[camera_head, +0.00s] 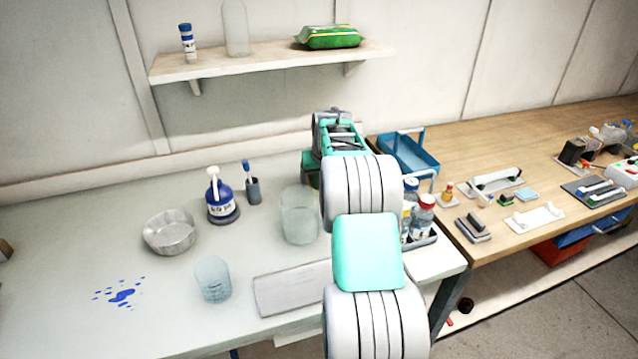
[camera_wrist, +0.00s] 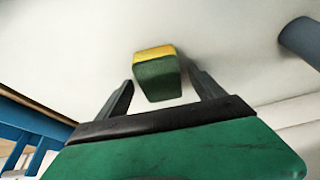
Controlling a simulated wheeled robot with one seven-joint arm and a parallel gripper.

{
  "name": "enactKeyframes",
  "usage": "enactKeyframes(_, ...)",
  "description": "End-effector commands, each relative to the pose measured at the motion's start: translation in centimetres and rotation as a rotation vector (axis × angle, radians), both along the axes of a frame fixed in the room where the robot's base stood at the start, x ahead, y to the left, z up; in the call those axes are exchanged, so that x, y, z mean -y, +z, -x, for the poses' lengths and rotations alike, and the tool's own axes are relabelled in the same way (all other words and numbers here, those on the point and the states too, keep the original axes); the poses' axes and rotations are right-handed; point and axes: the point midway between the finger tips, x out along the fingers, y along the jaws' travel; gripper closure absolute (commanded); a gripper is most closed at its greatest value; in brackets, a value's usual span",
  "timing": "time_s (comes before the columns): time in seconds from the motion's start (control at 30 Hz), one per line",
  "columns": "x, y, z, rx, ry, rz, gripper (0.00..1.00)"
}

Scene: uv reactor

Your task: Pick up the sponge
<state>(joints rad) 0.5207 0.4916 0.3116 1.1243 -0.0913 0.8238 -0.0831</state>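The sponge (camera_wrist: 157,76) is a small block with a yellow layer and a green layer. In the wrist view it sits on the pale tabletop, in line with the gap between my fingers. My gripper (camera_wrist: 162,84) is open, with one dark finger on each side of the sponge. I see no clear contact between the fingers and the sponge. In the head view the sponge does not show, and my arm covers much of the back of the white table (camera_head: 70,270) there.
A clear beaker (camera_head: 299,216) stands left of my arm. A bottle rack (camera_head: 421,239) and blue tray (camera_head: 408,153) are on the right. A shelf (camera_head: 270,58) hangs above. A blue-grey cylinder (camera_wrist: 302,40) is right of my gripper in the wrist view.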

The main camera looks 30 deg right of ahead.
Motion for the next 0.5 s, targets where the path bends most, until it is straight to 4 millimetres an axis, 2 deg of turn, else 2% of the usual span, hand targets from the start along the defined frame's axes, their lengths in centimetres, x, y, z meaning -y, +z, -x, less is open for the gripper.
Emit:
enactKeyframes(0.07, -0.01, -0.02, 0.01, 0.000, 0.000, 0.000, 0.28)
enactKeyframes(0.5, -0.01, 0.02, 0.03, 0.000, 0.000, 0.000, 0.64)
